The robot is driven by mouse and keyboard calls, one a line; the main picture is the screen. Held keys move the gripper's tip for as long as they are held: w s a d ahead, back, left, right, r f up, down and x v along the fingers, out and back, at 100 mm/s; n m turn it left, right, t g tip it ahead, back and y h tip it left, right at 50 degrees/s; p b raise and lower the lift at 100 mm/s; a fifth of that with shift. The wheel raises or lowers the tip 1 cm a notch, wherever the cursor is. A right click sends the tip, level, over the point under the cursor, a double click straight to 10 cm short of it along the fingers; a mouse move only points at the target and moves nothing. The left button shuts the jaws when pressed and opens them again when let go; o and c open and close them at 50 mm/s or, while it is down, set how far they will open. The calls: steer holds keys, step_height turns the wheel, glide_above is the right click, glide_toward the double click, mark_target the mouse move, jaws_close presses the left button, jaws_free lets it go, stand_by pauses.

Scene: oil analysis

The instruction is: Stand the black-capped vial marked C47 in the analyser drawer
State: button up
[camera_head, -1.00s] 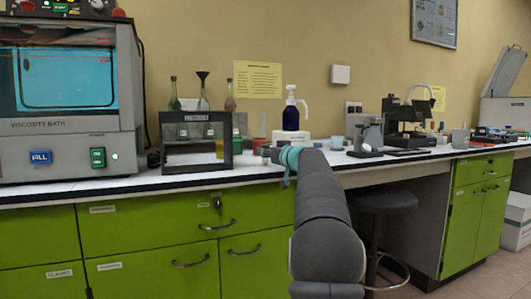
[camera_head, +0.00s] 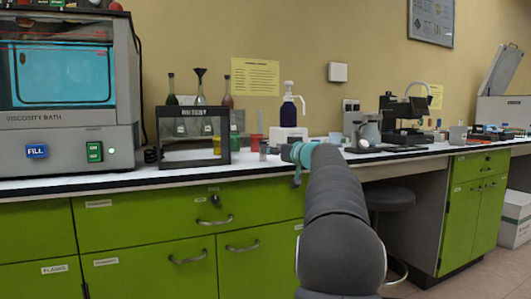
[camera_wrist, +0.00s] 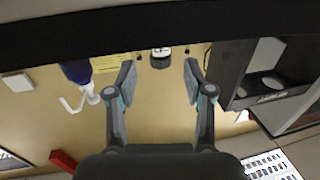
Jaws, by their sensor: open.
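My gripper (camera_wrist: 159,78) is open and empty in the wrist view, which is upside down. A small vial-like thing with a dark cap (camera_wrist: 160,63) shows beyond and between the fingertips, apart from them, by the bench edge. Its marking is too small to read, so I cannot tell if it is C47. In the head view my arm reaches over the bench's front edge, and its teal wrist part (camera_head: 302,153) hides some of the bench. A small grey-topped item (camera_head: 264,149) stands just left of it. I cannot make out an analyser drawer for sure.
A black-framed glass-sided box (camera_head: 194,136) stands left of my arm; it also shows in the wrist view (camera_wrist: 262,80). A blue pump bottle (camera_head: 289,112) stands behind my wrist. The viscosity bath (camera_head: 66,95) is far left. A microscope-like instrument (camera_head: 402,120) stands right. A stool (camera_head: 388,197) is below.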

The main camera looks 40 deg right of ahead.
steer(key=s+b, duration=0.1)
steer(key=s, duration=0.5)
steer(key=shift+a, duration=0.1)
steer(key=s+a+f+g+y, duration=0.15)
steer(key=a+f, duration=0.25)
steer(key=a, duration=0.6)
steer(key=s+a+f+g+y, duration=0.1)
steer(key=s+a+f+g, duration=0.2)
steer(key=a, duration=0.7)
steer(key=s+a+f+g+y, duration=0.1)
steer(key=a+f+g, duration=0.1)
steer(key=a+f, duration=0.5)
steer(key=s+a+f+g, duration=0.2)
steer(key=s+a+f, duration=0.4)
steer(key=s, duration=0.3)
steer(key=s+a+f+g+h, duration=0.1)
steer(key=s+a+f+g, duration=0.2)
steer(key=s+a+f, duration=0.4)
steer(key=shift+s+a+f+n, duration=0.15)
steer(key=shift+s+a+n, duration=0.15)
steer(key=shift+s+a, duration=0.9)
steer(key=shift+o, duration=0.4)
steer(key=s+f+h, duration=0.2)
steer(key=s+f, duration=0.4)
steer(key=shift+s+g, duration=0.4)
steer(key=shift+g, duration=0.05)
